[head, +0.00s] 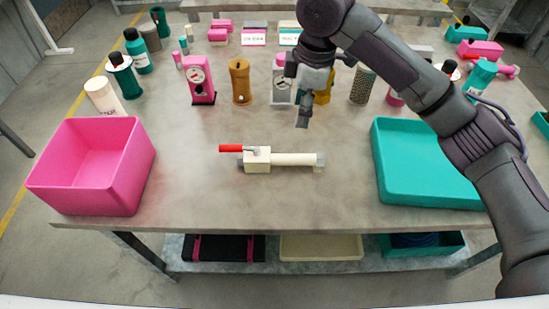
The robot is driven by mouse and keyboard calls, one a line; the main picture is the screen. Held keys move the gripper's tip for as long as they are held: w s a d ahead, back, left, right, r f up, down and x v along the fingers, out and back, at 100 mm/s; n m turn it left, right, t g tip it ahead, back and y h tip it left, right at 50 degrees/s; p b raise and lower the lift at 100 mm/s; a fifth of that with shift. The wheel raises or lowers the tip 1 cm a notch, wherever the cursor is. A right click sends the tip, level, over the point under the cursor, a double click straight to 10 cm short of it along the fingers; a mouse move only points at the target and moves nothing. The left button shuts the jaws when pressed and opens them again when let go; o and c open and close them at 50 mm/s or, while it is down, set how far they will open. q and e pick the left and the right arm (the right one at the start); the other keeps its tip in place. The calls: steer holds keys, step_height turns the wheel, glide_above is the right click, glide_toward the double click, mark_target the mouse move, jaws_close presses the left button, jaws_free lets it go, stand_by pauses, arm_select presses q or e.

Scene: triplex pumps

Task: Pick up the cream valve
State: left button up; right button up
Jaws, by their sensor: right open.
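The cream valve (258,159) lies flat on the grey table near the middle of its front half. It has a cream block body, a red lever handle (231,148) pointing left and a cream pipe (293,159) running right to a grey end. My right gripper (303,122) hangs from the arm that comes in from the right. It is open and empty, above the table, behind and a little right of the valve in the picture, and apart from it. My left gripper does not show.
A pink bin (138,165) stands at the table's left front. A teal tray (425,196) lies at the right front, partly behind my right arm. A pink gauge unit (200,82), an ochre cylinder (240,82) and several bottles stand farther back. The table around the valve is clear.

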steer(key=s+a+f+h, duration=0.1)
steer(key=s, duration=0.2)
glide_above(291, 156)
steer(key=shift+g, duration=0.3)
steer(key=f, duration=0.6)
steer(key=shift+s+d, duration=0.2)
steer(key=shift+d, duration=0.2)
steer(key=shift+w+a+f, duration=0.1)
steer(key=shift+a+f, duration=0.1)
steer(key=shift+f, duration=1.35)
steer(key=shift+w+a+f, duration=0.1)
steer(key=shift+a+f, duration=0.05)
steer(key=shift+f, duration=1.35)
jaws_close()
steer(key=shift+r, duration=0.1)
